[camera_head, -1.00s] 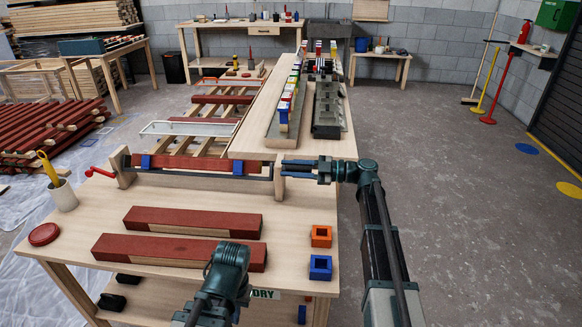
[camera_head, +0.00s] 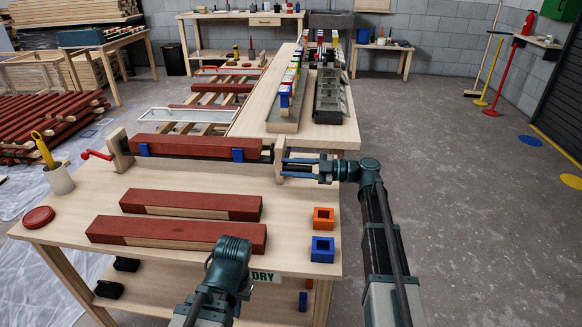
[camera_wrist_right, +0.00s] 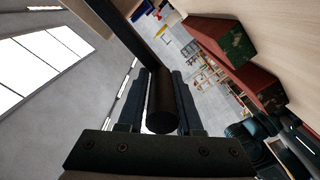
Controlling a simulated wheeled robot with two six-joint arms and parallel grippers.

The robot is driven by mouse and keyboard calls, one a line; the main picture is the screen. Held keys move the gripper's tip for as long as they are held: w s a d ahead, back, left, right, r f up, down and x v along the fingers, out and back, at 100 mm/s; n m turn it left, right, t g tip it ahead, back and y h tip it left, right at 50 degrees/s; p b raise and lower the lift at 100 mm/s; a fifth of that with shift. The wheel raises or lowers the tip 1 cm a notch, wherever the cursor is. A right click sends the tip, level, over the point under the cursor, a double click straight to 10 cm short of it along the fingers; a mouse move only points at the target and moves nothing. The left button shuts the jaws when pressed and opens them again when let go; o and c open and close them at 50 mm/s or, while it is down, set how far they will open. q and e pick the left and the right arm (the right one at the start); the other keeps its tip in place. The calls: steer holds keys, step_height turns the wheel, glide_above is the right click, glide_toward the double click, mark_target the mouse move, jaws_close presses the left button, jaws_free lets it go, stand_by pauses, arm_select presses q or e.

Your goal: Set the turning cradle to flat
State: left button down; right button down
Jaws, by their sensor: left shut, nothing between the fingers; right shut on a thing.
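The turning cradle (camera_head: 252,156) spans two wooden uprights at the bench's far edge, with a red crank (camera_head: 97,155) at its left end. A red batten (camera_head: 190,146) lies in it, with blue clips (camera_head: 238,155) on its near side. I cannot tell whether it is exactly flat. My right gripper (camera_head: 290,168) is beside the right upright.
Two red battens (camera_head: 190,204) with bare-wood patches lie on the bench (camera_head: 290,220). An orange block (camera_head: 323,218) and a blue block (camera_head: 322,249) are at right. A cup with a yellow-handled tool (camera_head: 59,180) and a red disc (camera_head: 38,217) are at left.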

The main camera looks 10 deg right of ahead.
steer(key=shift+w+f+b, duration=0.2)
steer(key=shift+f+b, duration=0.3)
steer(key=shift+f, duration=0.4)
steer(key=c, duration=0.7)
jaws_free()
steer(key=shift+d+f, duration=0.1)
steer(key=shift+o, duration=0.2)
steer(key=shift+d, duration=0.1)
steer(key=v, duration=1.3)
steer(key=shift+s+d, duration=0.15)
steer(key=shift+d, duration=0.1)
steer(key=shift+s, duration=0.1)
